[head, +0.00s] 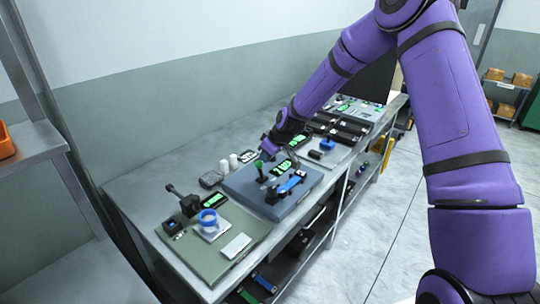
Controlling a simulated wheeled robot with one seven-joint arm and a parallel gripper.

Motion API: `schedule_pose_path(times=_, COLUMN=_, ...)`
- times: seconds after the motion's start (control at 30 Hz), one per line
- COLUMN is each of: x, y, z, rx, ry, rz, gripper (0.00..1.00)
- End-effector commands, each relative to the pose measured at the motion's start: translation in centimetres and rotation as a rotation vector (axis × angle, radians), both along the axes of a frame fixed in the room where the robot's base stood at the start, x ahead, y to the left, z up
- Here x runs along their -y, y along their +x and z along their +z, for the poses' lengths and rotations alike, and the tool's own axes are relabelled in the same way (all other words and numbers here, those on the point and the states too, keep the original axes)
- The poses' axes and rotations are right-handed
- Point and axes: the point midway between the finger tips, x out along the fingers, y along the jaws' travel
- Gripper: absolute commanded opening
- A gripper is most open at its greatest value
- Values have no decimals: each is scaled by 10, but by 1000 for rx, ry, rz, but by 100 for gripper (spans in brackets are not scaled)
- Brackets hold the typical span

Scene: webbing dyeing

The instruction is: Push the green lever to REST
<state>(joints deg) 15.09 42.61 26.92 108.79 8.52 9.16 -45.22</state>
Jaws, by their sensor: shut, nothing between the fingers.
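The green lever (259,166) is a dark stalk with a small green knob, standing on a blue-grey panel (245,190) on the workbench. A green-lit display lies beside it. My gripper (268,146), at the end of my purple arm, is just behind and above the lever's knob. It is shut with nothing held. It is small in view, and I cannot tell whether it touches the knob. Any REST marking is too small to read.
A black lever unit (188,204) and a blue ring (208,217) sit on a green board (205,262) at the near end. White spools (233,161) stand behind the panel. Black bars (340,128) lie farther along. Floor (385,220) right of the bench is clear.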

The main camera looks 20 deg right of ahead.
Motion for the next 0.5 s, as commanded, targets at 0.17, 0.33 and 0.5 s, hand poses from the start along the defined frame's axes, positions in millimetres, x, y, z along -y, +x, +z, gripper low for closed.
schedule_pose_path(times=0.17, x=-9, y=-7, z=0, rx=0, ry=0, rz=0, gripper=0)
schedule_pose_path(times=0.33, x=-15, y=-11, z=0, rx=-2, ry=0, rz=0, gripper=0)
schedule_pose_path(times=0.5, x=-19, y=-14, z=-1, rx=-2, ry=1, rz=0, gripper=0)
